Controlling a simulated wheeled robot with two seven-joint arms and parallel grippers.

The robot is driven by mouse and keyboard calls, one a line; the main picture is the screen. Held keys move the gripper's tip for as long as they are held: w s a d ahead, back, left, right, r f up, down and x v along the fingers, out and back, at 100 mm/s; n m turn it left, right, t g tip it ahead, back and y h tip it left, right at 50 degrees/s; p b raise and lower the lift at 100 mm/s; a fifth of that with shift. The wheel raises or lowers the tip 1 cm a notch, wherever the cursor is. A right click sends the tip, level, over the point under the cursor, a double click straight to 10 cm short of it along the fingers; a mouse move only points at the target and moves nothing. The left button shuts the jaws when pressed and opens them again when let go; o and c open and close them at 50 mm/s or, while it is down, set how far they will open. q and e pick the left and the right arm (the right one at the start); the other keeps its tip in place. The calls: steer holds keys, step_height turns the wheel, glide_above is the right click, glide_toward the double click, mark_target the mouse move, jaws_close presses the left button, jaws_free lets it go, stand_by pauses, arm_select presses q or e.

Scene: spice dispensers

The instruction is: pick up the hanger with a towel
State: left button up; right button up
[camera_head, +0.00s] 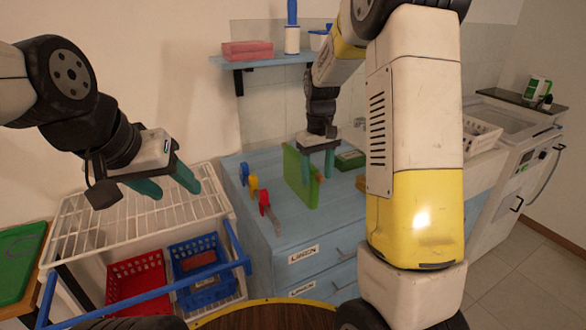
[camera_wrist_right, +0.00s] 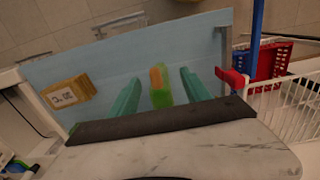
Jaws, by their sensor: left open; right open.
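A green towel (camera_head: 300,180) stands upright on the blue dresser top in the head view, with a bit of orange-brown hanger (camera_head: 320,178) at its right edge. In the right wrist view the towel (camera_wrist_right: 162,98) and the orange part (camera_wrist_right: 157,77) show between my teal fingers. My right gripper (camera_head: 318,163) points down at the towel from above, open, with its fingers on either side; contact cannot be told. My left gripper (camera_head: 165,187) is open and empty above the white rack at left.
The blue dresser (camera_head: 300,232) holds blue, yellow and red (camera_head: 264,198) handled items near its left edge and a green box (camera_head: 350,160) behind. A white wire rack (camera_head: 130,220) stands left, with red (camera_head: 137,280) and blue (camera_head: 200,275) baskets below. A shelf (camera_head: 272,61) hangs above.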

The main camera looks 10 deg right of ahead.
steer(key=f, duration=0.6)
steer(key=shift+w+d, duration=0.2)
steer(key=shift+w, duration=0.05)
steer(key=shift+r, duration=0.1)
jaws_close()
